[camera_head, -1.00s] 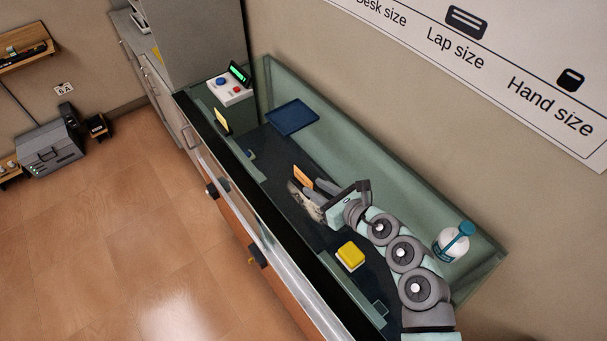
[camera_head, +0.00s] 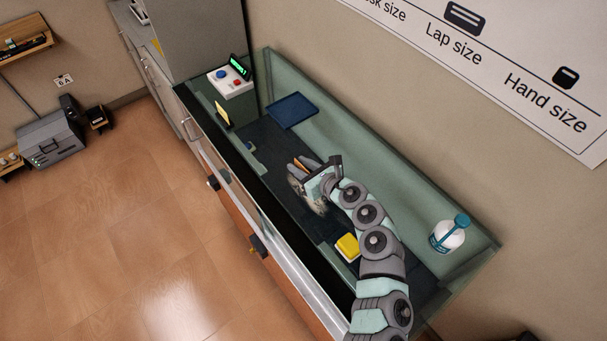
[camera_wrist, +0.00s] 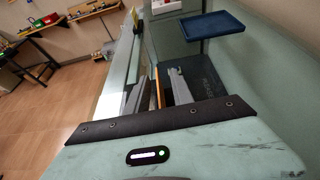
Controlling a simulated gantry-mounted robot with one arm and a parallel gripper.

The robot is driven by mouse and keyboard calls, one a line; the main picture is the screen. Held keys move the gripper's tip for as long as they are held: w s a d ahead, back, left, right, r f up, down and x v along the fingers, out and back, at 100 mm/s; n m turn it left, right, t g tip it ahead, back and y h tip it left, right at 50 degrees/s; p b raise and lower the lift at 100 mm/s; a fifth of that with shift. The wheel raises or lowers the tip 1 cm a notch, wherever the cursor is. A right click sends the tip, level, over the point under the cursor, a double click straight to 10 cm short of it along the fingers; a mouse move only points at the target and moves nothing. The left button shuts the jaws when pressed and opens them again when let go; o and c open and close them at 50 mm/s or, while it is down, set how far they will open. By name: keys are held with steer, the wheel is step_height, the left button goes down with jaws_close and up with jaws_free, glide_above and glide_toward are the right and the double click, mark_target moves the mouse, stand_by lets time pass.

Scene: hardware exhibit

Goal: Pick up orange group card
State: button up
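The orange card (camera_head: 298,166) stands upright on edge on the dark mat of the counter, partly hidden by my gripper. In the wrist view it shows as a thin orange strip (camera_wrist: 159,92). My gripper (camera_head: 303,164) has its fingers around the card's place, one on each side as far as I can see. In the wrist view a grey finger (camera_wrist: 180,86) stands right of the card with a gap between them. The gripper looks open, and no grip on the card shows.
A blue tray (camera_head: 292,112) lies beyond the gripper. A button box (camera_head: 229,83) and a small yellow card (camera_head: 222,114) stand at the far end. A yellow block (camera_head: 347,246) is near my arm. A green wall (camera_head: 400,170) borders the counter.

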steer(key=shift+w+a+f, duration=0.35)
steer(key=shift+w+a, duration=0.05)
steer(key=shift+w, duration=0.05)
jaws_close()
stand_by(1.1)
